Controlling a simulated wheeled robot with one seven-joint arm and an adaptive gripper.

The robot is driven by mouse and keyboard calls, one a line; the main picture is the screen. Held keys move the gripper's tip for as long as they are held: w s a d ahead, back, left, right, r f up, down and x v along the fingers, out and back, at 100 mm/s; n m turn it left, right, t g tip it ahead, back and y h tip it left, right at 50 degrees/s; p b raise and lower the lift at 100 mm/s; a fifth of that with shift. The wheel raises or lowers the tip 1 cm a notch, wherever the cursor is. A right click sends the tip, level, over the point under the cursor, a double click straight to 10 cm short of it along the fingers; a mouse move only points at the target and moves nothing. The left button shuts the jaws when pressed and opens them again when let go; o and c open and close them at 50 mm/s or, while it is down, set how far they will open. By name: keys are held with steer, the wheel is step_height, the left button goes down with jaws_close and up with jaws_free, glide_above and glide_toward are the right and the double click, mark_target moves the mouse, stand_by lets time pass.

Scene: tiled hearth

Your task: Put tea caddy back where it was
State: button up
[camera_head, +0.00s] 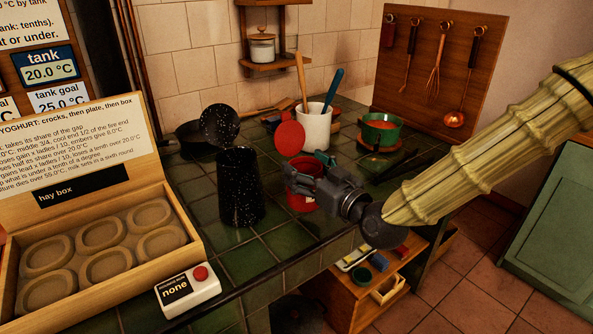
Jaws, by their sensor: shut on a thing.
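A red tin (300,198), which looks like the tea caddy, stands upright at or just above the green tiled top (265,262). A round red disc (290,138), perhaps its lid, shows above and behind it. My gripper (312,180) reaches in from the right and is shut on the tin's upper part. The dark fingers hide part of the tin's front and right side. I cannot tell whether the tin's base touches the tiles.
A black speckled jar (236,188) stands close left, with a speckled round piece (220,125) above it. A white crock (313,128) with utensils and a green pot (381,130) stand behind. A hay box (95,245) and white button box (188,290) are at left. Tiles in front are clear.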

steer(key=shift+w+a+f, duration=0.35)
steer(key=shift+w+f, duration=0.45)
steer(key=shift+w, duration=1.5)
steer(key=shift+w+a+f, duration=0.4)
steer(key=shift+w+f, duration=0.4)
steer(key=shift+w, duration=1.45)
steer(key=shift+w+a+f, duration=0.35)
steer(key=shift+w+f, duration=0.45)
steer(key=shift+w, duration=1.5)
steer(key=shift+f, duration=0.1)
steer(key=o, duration=1.6)
steer(key=v, duration=1.2)
